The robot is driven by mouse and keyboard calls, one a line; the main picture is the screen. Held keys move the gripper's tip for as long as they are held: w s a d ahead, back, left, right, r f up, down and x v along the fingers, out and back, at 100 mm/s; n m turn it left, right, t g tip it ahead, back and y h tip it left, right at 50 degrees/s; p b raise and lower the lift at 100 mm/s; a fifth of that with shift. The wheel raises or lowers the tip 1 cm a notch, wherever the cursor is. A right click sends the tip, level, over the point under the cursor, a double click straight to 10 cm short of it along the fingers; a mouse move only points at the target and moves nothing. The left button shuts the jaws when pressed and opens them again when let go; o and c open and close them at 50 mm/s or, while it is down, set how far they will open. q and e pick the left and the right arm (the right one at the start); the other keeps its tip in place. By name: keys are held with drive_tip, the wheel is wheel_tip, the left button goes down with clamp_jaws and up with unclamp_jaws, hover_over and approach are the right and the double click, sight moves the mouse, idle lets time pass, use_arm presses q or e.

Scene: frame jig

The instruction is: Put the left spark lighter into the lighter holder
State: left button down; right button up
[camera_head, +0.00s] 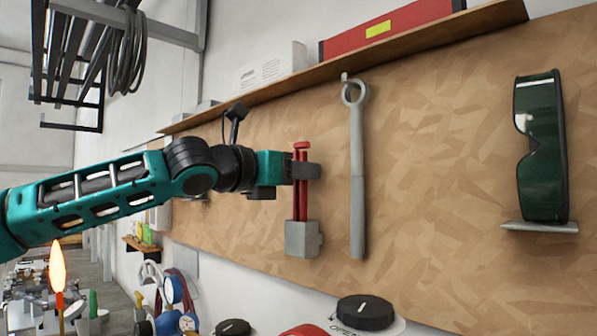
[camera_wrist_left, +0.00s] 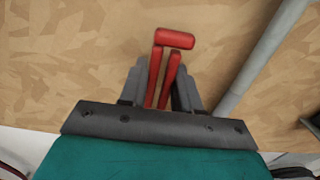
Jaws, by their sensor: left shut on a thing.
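The red spark lighter (camera_head: 301,205) stands upright in front of the brown board, with its short crossbar at the top. My left gripper (camera_head: 306,171) comes in from the left and is shut on the lighter's upper part. The wrist view also shows the red lighter (camera_wrist_left: 175,39) between the two dark fingers. The grey lighter holder (camera_head: 303,240) is a small block on the board. The lighter's lower end meets the holder's top; how deep it sits inside is hidden. In the wrist view the holder is not visible.
A grey wrench (camera_head: 357,180) hangs just right of the lighter. Green goggles (camera_head: 540,150) rest on a small ledge (camera_head: 540,227) farther right. A wooden shelf (camera_head: 340,66) with a red box (camera_head: 390,28) runs above. Black knobs (camera_head: 365,312) are below the board.

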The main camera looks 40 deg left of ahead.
use_arm(q)
drive_tip(key=shift+f, duration=0.6)
use_arm(e)
drive_tip(key=shift+f, duration=0.2)
use_arm(q)
drive_tip(key=c, duration=0.7)
unclamp_jaws()
use_arm(e)
drive_tip(key=shift+r, duration=0.1)
